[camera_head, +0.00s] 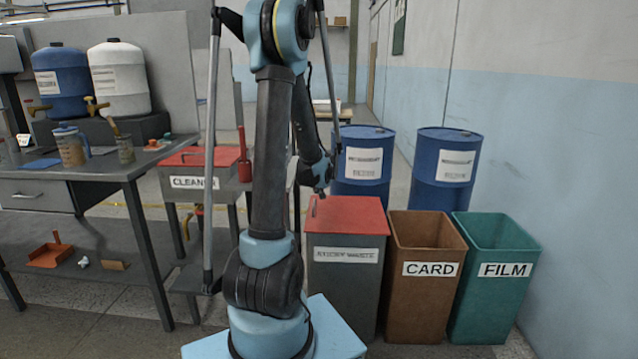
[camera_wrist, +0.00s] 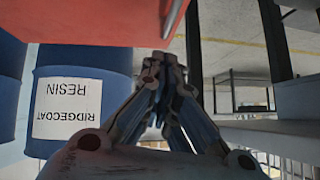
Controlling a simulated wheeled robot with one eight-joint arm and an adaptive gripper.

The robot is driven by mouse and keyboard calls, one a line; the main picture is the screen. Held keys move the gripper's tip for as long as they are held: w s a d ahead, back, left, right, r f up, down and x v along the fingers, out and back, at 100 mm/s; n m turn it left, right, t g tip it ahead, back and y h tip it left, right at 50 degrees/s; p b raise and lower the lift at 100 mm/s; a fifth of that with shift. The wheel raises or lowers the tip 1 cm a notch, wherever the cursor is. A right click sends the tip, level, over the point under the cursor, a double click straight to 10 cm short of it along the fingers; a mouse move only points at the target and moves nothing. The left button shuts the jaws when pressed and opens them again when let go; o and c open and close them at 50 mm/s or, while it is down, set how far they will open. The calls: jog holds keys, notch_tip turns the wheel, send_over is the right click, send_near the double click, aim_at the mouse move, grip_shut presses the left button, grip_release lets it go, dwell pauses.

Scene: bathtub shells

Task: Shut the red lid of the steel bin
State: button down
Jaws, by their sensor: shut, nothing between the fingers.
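The steel bin (camera_head: 343,280) is grey, with a label that seems to read "STICKY WASTE", and stands right of my arm in the head view. Its red lid (camera_head: 350,217) looks flat across the top; I see no clear gap at the front edge. My gripper (camera_head: 318,188) is shut and empty, at the lid's far left corner. In the wrist view, which is upside down, my gripper's fingertips (camera_wrist: 163,62) are together close to the edge of the red lid (camera_wrist: 80,20). I cannot tell whether they touch it.
A brown CARD bin (camera_head: 425,300) and a green FILM bin (camera_head: 495,290) stand open to the right. Blue drums (camera_head: 363,190) stand behind. At left are a red-lidded CLEANER tank (camera_head: 195,185) and a workbench (camera_head: 80,178). Floor shows at front right.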

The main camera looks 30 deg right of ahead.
jog(key=v, duration=0.7)
jog(key=shift+s+r, duration=0.25)
jog(key=shift+r, duration=0.05)
